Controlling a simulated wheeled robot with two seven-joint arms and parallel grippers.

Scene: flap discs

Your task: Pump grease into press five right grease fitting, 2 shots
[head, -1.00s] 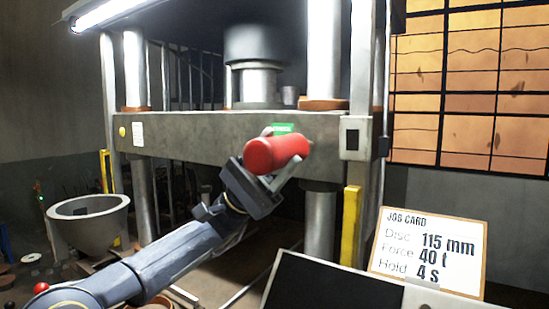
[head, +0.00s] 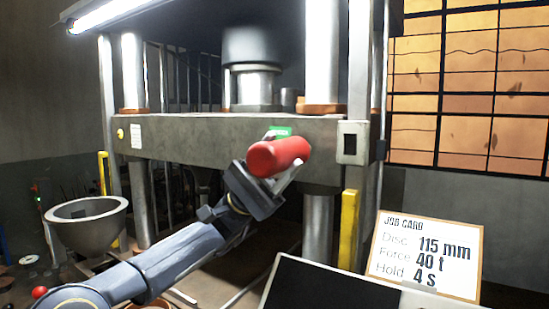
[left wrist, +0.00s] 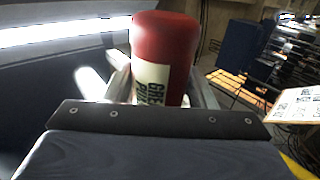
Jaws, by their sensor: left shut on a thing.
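My left gripper (head: 272,172) is shut on a red cylinder, the grease pump (head: 279,156), and holds it raised in front of the press's grey crossbeam. In the left wrist view the grease pump (left wrist: 165,60) stands between the fingers, with a pale label that is partly cut off by the gripper. The press (head: 220,137) has bright steel columns, a dark ram and a green label on its beam, just behind the pump. I cannot make out a grease fitting. My right gripper is not in view.
A job card (head: 425,258) stands at the lower right beside a dark panel (head: 330,290). A grey bowl-shaped hopper (head: 88,225) stands at the left. A yellow post (head: 348,230) and a switch box (head: 352,143) are at the press's right side.

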